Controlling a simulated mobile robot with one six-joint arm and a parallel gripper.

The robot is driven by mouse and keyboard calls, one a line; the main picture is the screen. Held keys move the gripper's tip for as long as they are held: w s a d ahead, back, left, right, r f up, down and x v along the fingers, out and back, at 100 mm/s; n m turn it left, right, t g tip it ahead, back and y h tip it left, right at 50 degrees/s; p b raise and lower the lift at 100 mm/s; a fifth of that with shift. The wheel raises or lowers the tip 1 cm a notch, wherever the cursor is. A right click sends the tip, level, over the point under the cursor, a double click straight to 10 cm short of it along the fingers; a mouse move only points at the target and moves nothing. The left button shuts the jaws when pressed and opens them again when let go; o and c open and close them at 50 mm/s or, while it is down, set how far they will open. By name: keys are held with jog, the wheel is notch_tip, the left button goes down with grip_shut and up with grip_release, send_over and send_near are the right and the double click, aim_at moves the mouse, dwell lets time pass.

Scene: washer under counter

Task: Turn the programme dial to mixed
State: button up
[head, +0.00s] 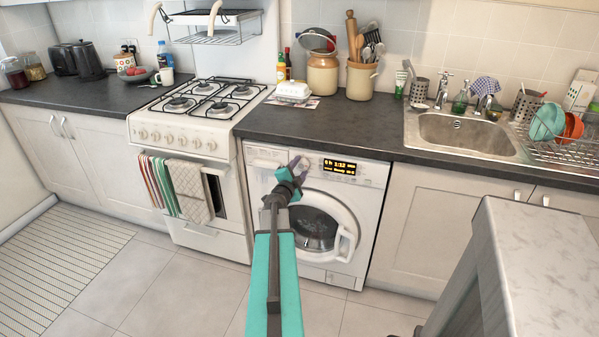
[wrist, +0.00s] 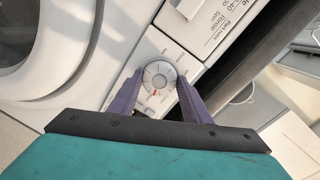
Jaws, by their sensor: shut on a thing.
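The white washing machine (head: 335,195) stands under the counter with its round door (head: 318,228) shut. Its programme dial (wrist: 159,75) is a round grey-white knob with a red mark on its lower edge in the wrist view. The small labels around the dial are too fine to read. My gripper (wrist: 161,80) has its two purple fingers on either side of the dial and is shut on it. In the head view my gripper (head: 298,166) is at the panel, left of the lit display (head: 340,166), and largely covers the dial.
A cooker (head: 190,140) with towels on its front stands left of the washer. Cupboard doors (head: 440,225) and a sink (head: 465,135) are to the right. A grey-topped unit (head: 545,250) stands at the near right. The tiled floor (head: 150,290) before the cooker is clear.

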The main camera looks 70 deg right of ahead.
jog(key=shift+s+m, duration=0.1)
jog(key=shift+m, duration=0.4)
jog(key=o, duration=1)
jog(key=shift+o, duration=0.2)
jog(key=shift+a, duration=0.15)
jog(key=a+r, duration=0.1)
jog(key=a, duration=1)
jog(key=shift+s+p, duration=0.2)
jog(key=shift+p, duration=0.2)
jog(key=a+p, duration=0.2)
jog(key=p, duration=0.3)
jog(key=shift+r+p, duration=0.2)
jog(key=shift+p, duration=0.2)
